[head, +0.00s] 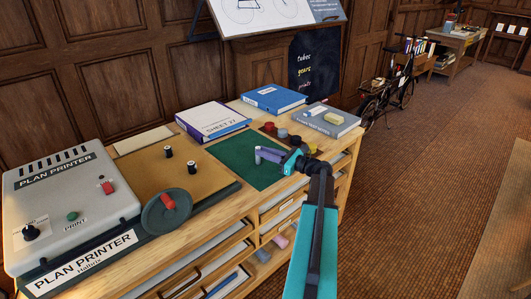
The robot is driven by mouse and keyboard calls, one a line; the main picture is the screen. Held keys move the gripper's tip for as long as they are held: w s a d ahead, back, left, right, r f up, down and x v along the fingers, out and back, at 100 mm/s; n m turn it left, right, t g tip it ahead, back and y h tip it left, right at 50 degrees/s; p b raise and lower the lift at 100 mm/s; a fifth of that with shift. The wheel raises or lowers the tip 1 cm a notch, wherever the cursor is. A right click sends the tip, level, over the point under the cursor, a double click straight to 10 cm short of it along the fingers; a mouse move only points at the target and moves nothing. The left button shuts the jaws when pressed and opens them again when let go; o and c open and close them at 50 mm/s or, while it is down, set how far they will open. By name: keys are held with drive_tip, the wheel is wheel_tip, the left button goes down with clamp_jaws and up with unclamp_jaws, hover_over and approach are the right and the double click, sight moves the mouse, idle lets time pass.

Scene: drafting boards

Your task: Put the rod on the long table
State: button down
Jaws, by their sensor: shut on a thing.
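My gripper (283,158) is over the dark green mat on the wooden cabinet top. Its jaws are shut on a short purple-grey rod (268,154), which points left out of the jaws. The arm hides part of the grip, and I cannot tell whether the rod touches the mat. A wooden table top (506,230) shows at the right edge, cut off by the frame; it may be the long table. Its visible part is bare.
The cabinet top carries a plan printer (72,190), a green mat (235,160), binders (273,98), a grey book (325,122) and small coloured discs (282,133). A bicycle (390,92) and a cluttered desk (458,38) stand farther back. Open brown floor (425,165) lies right of the cabinet.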

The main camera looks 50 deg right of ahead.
drive_tip(key=shift+f, duration=0.15)
drive_tip(key=c, duration=1.7)
unclamp_jaws()
drive_tip(key=shift+r, duration=0.2)
drive_tip(key=v, duration=1.2)
drive_tip(key=shift+f+b, duration=0.1)
drive_tip(key=shift+b, duration=0.3)
